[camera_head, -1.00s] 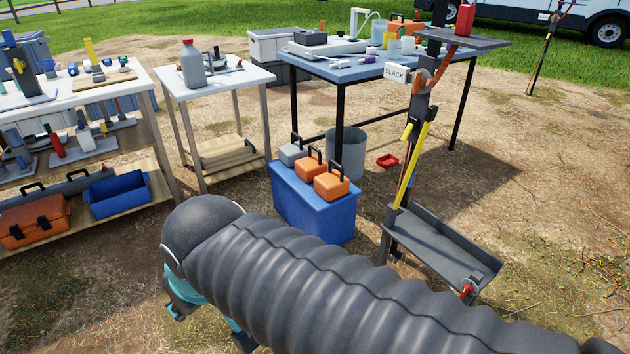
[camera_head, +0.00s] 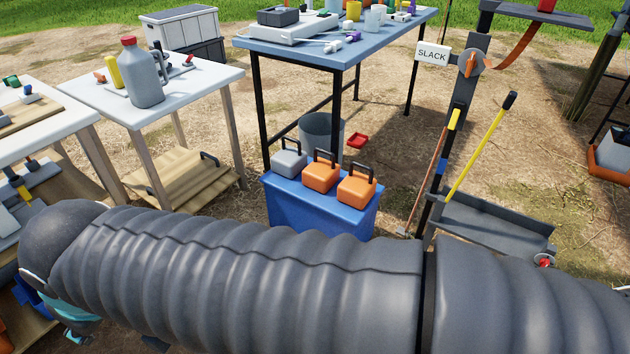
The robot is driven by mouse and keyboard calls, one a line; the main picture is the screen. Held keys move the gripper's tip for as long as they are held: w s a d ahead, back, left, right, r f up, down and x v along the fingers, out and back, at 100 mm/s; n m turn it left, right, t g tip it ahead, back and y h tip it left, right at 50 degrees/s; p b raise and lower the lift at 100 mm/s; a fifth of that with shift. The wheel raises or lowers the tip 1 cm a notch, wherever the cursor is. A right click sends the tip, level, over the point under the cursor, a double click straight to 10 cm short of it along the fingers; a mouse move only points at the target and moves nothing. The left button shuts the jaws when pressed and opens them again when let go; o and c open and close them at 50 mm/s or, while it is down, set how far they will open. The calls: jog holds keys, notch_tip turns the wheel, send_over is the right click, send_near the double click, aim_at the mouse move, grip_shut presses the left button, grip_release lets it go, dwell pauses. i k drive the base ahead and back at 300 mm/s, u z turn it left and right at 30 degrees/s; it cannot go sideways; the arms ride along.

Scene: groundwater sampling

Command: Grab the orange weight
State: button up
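Two orange weights with black handles stand side by side on a blue box. One orange weight (camera_head: 321,177) is in the middle and the other orange weight (camera_head: 356,190) is at the right end. A grey weight (camera_head: 289,163) with a like handle stands to their left. The blue box (camera_head: 318,215) stands on the ground beyond my arm, which hides its lower front. My arm in its grey ribbed sleeve crosses the lower part of the view.
A blue-topped table (camera_head: 335,45) stands behind the box, with a grey bucket (camera_head: 322,135) below it. A post with a SLACK sign (camera_head: 432,54) and a grey tray (camera_head: 490,225) stand right. A white table (camera_head: 190,88) with a grey jug (camera_head: 143,80) stands left.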

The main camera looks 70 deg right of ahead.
aim_at(356, 190)
jog(key=i, duration=1)
jog(key=z, duration=3)
